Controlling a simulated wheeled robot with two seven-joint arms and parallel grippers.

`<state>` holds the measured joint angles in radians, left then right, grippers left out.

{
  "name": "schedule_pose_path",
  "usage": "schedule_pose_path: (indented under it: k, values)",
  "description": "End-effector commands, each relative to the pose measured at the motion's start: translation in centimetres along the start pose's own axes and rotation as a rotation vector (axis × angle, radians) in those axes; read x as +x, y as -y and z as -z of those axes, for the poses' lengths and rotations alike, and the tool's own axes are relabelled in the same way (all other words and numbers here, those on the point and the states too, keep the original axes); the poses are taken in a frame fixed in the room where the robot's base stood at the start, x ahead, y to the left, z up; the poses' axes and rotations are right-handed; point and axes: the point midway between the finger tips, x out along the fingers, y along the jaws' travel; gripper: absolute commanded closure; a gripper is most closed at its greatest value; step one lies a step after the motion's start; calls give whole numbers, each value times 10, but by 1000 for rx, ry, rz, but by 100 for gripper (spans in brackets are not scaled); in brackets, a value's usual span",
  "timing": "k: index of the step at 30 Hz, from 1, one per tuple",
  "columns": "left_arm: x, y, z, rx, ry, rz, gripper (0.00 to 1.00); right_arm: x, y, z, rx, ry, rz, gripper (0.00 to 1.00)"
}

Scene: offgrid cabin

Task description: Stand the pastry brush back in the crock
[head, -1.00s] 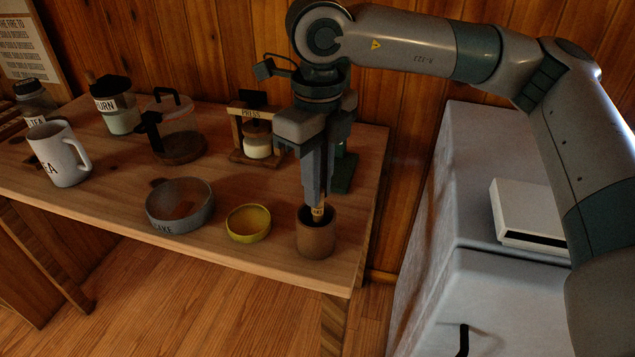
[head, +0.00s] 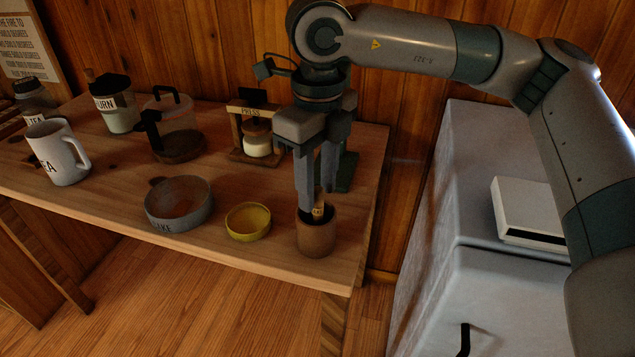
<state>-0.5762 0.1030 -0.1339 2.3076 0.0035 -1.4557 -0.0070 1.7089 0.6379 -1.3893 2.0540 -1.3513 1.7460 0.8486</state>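The pastry brush (head: 318,210) stands in the brown crock (head: 316,240) near the right front corner of the wooden table. Only a short tan upper part of it shows above the rim; the rest is hidden inside the crock. My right gripper (head: 317,197) points down just over the crock. Its two fingers are spread, with a gap around the top of the brush. I cannot tell whether a finger still touches the brush. My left gripper is out of view.
A yellow bowl (head: 248,221) and a grey pan (head: 180,222) stand left of the crock. A small press (head: 257,142) is behind. A white mug (head: 57,152), jars and a glass jug (head: 176,125) fill the left. A grey cabinet (head: 470,190) stands right.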

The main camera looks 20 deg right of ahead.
Motion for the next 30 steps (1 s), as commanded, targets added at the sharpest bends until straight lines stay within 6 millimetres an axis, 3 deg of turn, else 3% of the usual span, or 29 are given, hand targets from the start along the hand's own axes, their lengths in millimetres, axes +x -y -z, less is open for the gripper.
schedule_pose_path:
  k: [11,17,30]
  values:
    - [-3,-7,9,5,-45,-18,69,-2,0,0,0,1,0,65]
    - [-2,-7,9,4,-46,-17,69,-32,0,0,0,3,0,65]
    - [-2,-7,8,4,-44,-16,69,-121,-1,0,0,3,0,65]
